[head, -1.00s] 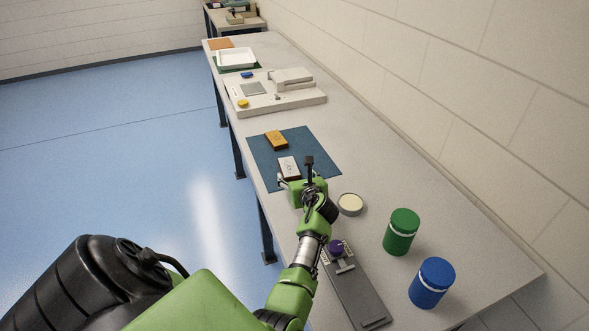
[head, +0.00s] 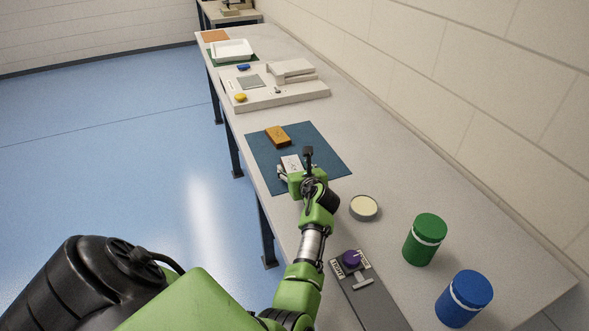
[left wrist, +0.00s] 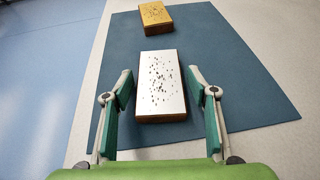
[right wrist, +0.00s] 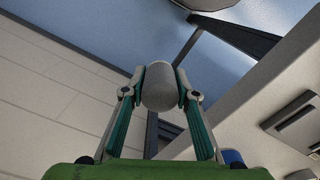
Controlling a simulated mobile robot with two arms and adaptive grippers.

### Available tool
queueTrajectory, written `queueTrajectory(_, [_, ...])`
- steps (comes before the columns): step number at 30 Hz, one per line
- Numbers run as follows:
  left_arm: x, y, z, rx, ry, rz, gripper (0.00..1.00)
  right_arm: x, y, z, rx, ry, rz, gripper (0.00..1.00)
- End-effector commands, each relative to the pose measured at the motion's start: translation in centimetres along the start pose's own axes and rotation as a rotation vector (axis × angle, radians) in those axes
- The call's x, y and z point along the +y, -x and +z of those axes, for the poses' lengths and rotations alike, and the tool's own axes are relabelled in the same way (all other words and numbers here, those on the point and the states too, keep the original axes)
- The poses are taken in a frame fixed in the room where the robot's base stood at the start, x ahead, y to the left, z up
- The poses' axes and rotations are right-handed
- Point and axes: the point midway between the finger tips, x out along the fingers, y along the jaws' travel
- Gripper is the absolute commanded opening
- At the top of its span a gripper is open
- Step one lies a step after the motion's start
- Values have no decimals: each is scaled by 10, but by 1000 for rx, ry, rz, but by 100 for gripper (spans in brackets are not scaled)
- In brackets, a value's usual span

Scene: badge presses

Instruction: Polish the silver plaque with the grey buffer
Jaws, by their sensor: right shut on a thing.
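The silver plaque (head: 291,161) lies on the blue mat (head: 325,165), its bright face dotted with dark specks in the left wrist view (left wrist: 160,78). My left gripper (head: 294,171) is open and low over the near end of the plaque. In the left wrist view its fingers (left wrist: 160,88) stand on either side of the plaque, with a gap on each side. My right gripper (right wrist: 160,92) is shut on the rounded grey buffer (right wrist: 160,84). The right arm does not show in the head view.
An orange-gold plaque (head: 278,136) lies farther back on the mat. A round tin (head: 364,207), a green jar (head: 425,239), a blue jar (head: 464,298) and a grey device with a purple knob (head: 352,259) stand nearer. A pale press (head: 295,88) is behind.

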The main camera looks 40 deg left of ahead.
Motion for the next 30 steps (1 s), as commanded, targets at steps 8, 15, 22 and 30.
queueTrajectory(8, [0,0,0,1,0,0,61,0,0,0,0,0,0,10])
queueTrajectory(15, [0,0,0,0,0,0,61,0,0,0,0,0,0,10])
queueTrajectory(22, [0,4,12,-4,1,1,61,0,0,0,0,0,0,10])
queueTrajectory(30, [0,24,59,-4,4,0,61,0,0,0,0,0,0,10])
